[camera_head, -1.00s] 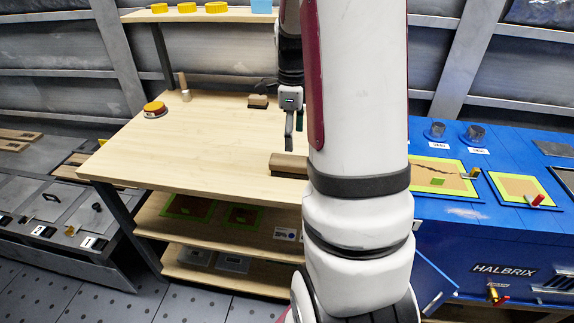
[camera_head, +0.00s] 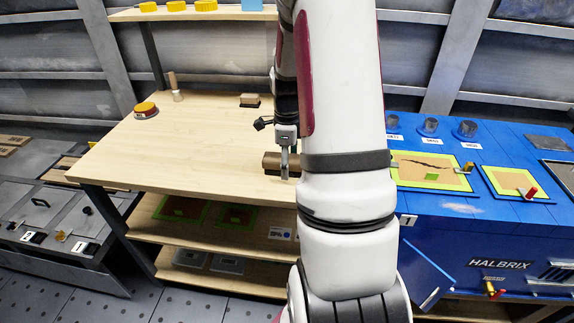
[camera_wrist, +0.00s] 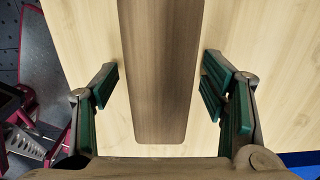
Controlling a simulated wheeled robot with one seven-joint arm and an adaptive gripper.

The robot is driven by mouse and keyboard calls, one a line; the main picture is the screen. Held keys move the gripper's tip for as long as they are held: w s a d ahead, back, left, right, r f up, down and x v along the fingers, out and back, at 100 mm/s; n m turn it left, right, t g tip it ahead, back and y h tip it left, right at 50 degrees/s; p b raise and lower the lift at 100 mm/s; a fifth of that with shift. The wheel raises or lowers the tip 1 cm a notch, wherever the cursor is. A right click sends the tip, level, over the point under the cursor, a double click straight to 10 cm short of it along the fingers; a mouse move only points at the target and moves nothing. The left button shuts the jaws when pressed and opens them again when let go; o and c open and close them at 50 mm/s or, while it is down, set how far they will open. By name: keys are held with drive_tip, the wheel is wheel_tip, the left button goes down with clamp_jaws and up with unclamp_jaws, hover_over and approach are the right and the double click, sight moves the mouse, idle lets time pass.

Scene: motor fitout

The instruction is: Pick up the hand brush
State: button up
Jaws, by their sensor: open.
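A long brown wooden piece with rounded corners, apparently the hand brush (camera_head: 272,161), lies on the light wooden table (camera_head: 150,150) near its right side. In the wrist view its wooden top (camera_wrist: 160,75) runs down the middle of the picture, and no bristles show. My gripper (camera_head: 286,168) is open and points down at it. In the wrist view the green-padded fingers of the gripper (camera_wrist: 160,82) stand to its left and right, with a gap on each side. My arm hides its right part in the head view.
A small block with a tan top and dark base (camera_head: 250,100) lies farther back. A yellow-topped round button (camera_head: 146,110) and an upright wooden-handled item (camera_head: 174,88) stand at the back left. A blue machine bench (camera_head: 450,230) stands right.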

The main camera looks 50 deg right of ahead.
drive_tip(key=c, duration=1.4)
drive_tip(key=shift+r, duration=0.2)
drive_tip(key=shift+r, duration=0.6)
wheel_tip(320, 180, up, 2)
drive_tip(key=shift+r, duration=0.2)
drive_tip(key=s, duration=1)
drive_tip(key=s+r, duration=0.1)
drive_tip(key=s, duration=0.5)
drive_tip(key=shift+d+p, duration=0.1)
drive_tip(key=shift+p, duration=0.3)
